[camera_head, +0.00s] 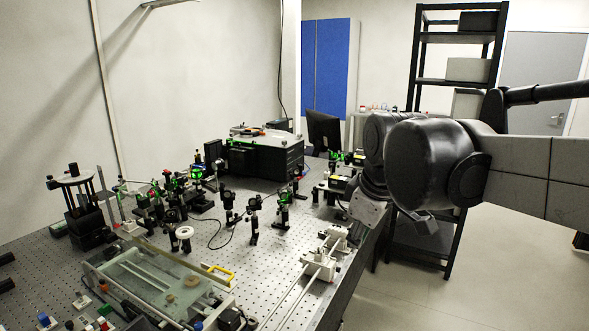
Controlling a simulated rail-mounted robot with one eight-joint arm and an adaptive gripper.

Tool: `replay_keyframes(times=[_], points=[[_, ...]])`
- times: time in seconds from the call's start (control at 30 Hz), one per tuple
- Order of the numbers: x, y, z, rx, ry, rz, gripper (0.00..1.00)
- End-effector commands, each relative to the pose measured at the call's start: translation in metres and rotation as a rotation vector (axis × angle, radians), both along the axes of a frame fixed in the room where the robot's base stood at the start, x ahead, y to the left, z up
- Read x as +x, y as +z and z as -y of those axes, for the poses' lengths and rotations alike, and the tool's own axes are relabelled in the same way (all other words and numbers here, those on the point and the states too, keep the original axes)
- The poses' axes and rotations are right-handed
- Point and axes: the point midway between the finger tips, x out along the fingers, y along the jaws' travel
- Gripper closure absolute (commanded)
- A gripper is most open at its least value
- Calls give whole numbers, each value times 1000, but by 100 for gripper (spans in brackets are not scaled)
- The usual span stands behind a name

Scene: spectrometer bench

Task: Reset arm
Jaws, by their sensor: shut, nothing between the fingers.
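My arm reaches in from the right edge, above the floor beside the bench's right edge. Its large dark rounded joint hides part of the wrist. My gripper (424,222) shows small and partly hidden below that joint, off the right side of the optical bench (225,255). It is shut and holds nothing. Its fingers are hard to make out. It is apart from the things on the bench.
Optical mounts on posts (254,222) crowd the bench's middle. A black instrument box (264,155) stands at the back, with a dark monitor (323,131) near it. White rail parts (320,264) lie near the right edge. A black shelf rack (418,68) stands behind my arm. Floor (490,275) at right is clear.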

Motion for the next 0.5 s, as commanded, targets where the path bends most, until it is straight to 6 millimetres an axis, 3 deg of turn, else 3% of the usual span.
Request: replay_keyframes(times=[0.1, 0.5], points=[[-33, -11, 19, 54, -148, 30, 100], [-126, -67, 63, 268, -625, 138, 100]])
